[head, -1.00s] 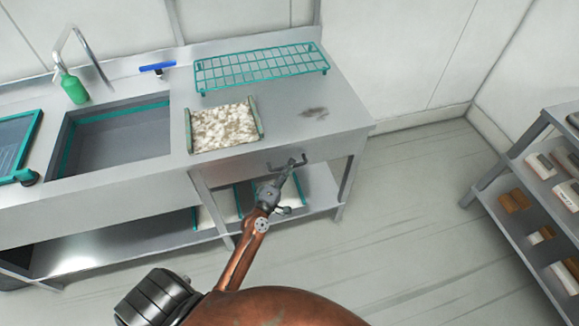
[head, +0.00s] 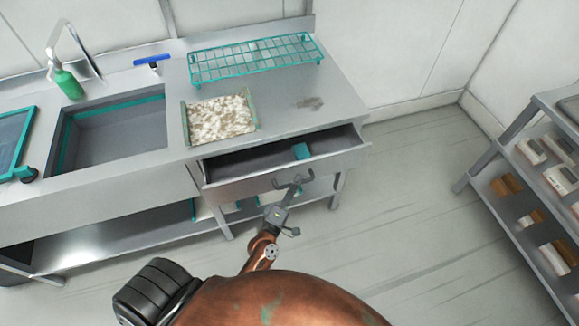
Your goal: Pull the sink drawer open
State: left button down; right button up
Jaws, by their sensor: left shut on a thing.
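The sink drawer (head: 230,190) is a grey metal drawer under the right part of the sink counter. It stands partly open, and its dark inside shows. A small teal object (head: 302,151) lies in it toward the right. A dark bar handle (head: 309,178) is on the drawer front. My left gripper (head: 292,187) is shut on this handle, in front of the drawer. The fingertips are small and partly merge with the handle in the picture. My right gripper is not in view.
The counter (head: 335,98) carries a teal wire rack (head: 255,58), a tray of whitish lumps (head: 222,118) and a green bottle (head: 68,84) beside the sink basin (head: 110,135). A shelf unit (head: 520,190) with boxes stands at the right. The floor (head: 400,200) between is clear.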

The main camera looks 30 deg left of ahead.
pick_arm(q)
jog(key=s+d+p, duration=0.2)
jog(key=s+d, duration=0.7)
jog(key=d, duration=0.2)
jog(key=shift+s, duration=0.15)
jog(key=c, duration=2)
grip_release()
jog(key=shift+o, duration=0.2)
jog(key=shift+a, duration=0.1)
jog(key=s+f, duration=0.1)
jog(key=s, duration=1.1)
jog(key=shift+d+f, duration=0.35)
jog(key=shift+d, duration=0.1)
jog(key=shift+w, duration=0.1)
